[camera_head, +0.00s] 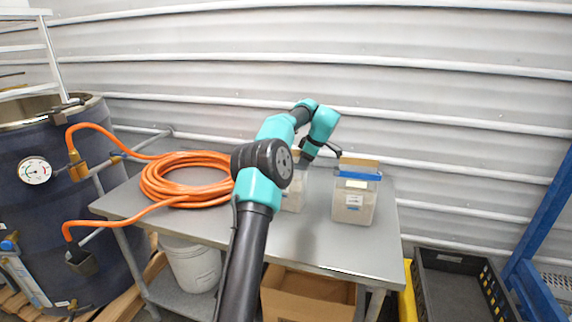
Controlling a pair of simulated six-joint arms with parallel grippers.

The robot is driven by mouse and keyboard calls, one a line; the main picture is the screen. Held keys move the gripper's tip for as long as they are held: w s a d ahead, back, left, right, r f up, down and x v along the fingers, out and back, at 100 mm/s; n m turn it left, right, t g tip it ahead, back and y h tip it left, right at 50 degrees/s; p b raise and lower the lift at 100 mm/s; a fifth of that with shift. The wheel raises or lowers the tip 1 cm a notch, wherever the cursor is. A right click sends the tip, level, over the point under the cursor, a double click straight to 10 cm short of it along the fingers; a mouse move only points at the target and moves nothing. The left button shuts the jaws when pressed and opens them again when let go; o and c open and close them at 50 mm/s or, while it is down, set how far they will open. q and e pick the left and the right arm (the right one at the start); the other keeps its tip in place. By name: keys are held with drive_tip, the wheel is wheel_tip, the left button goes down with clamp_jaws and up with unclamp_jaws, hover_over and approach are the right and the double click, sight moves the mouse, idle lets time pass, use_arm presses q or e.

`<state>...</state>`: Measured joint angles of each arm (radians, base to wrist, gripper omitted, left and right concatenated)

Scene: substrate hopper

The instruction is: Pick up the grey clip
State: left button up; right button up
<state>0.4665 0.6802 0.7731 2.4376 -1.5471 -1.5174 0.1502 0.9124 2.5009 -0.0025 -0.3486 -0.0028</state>
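My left arm reaches up from the bottom middle of the head view and over the metal table (315,240). Its gripper (334,150) is small and dark, close above and left of a clear container (354,205) with a blue band near its top. Whether the fingers are open or shut is too small to tell. I cannot make out a grey clip with certainty; it may be hidden behind my arm or too small to see. A second clear container (294,198) stands on the table, partly covered by my arm. My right gripper is not in view.
A coiled orange hose (160,190) lies on the table's left side. A dark drum (60,215) with a gauge (34,171) stands left. Below the table are a white bucket (192,266) and a cardboard box (320,297). A black crate (455,290) is at right. The table's right front is clear.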

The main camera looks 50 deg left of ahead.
use_arm(q)
drive_tip(key=c, duration=0.5)
drive_tip(key=shift+o, duration=0.2)
wheel_tip(320, 180, up, 10)
idle(0.4)
idle(0.6)
